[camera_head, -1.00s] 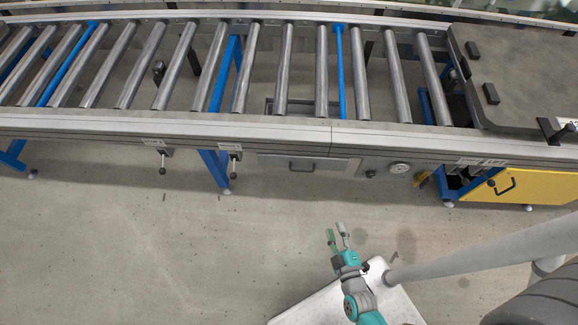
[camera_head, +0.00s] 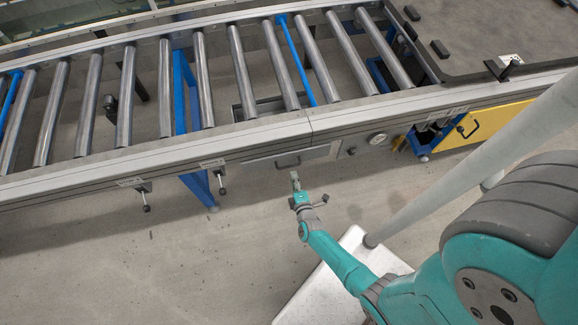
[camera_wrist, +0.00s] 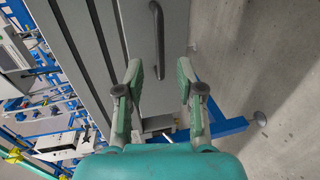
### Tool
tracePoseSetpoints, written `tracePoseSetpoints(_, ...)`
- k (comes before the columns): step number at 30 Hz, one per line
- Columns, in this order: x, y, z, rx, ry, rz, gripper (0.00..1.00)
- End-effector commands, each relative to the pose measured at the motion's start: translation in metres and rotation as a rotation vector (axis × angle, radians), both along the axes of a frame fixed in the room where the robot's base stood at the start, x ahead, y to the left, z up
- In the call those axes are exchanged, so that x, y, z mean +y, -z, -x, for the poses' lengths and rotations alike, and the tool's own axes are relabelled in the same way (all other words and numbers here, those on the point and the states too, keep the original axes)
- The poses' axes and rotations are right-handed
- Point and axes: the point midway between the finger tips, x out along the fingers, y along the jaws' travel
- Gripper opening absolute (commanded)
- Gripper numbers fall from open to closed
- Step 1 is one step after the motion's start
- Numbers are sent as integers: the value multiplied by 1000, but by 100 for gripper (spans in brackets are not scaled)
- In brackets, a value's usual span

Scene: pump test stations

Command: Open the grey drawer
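The grey drawer (camera_head: 262,167) sits under the roller conveyor, its front in line with the frame and looking closed. Its dark bar handle (camera_head: 288,164) is on the front. In the wrist view the grey drawer front (camera_wrist: 176,20) and the handle (camera_wrist: 157,38) are at the top middle. My gripper (camera_wrist: 160,72) is open and empty, with one finger on each side of the handle's line. The handle appears beyond the fingertips, apart from them. In the head view my gripper (camera_head: 295,178) is just in front of the drawer, below the handle.
The roller conveyor (camera_head: 130,100) runs above the drawer. Two small levers (camera_head: 221,183) hang left of it. A round gauge (camera_head: 377,138) is to the right, then a yellow cabinet (camera_head: 495,124) with a black handle. A blue leg (camera_head: 198,188) stands left. The floor in front is clear.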

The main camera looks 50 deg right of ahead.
Motion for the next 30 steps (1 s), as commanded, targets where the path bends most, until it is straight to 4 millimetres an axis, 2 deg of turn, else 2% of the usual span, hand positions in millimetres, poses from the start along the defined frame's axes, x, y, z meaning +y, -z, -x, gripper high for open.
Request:
tracePoseSetpoints(6, -21, 7, -30, -1, 1, 0, 37)
tracePoseSetpoints(12, -33, 12, -49, -1, 0, 1, 37)
tracePoseSetpoints(18, -39, 15, -57, -1, 0, -1, 37)
tracePoseSetpoints(28, -40, 15, -58, -1, -1, -1, 37)
tracePoseSetpoints(30, -40, 15, -58, -1, -1, -1, 20)
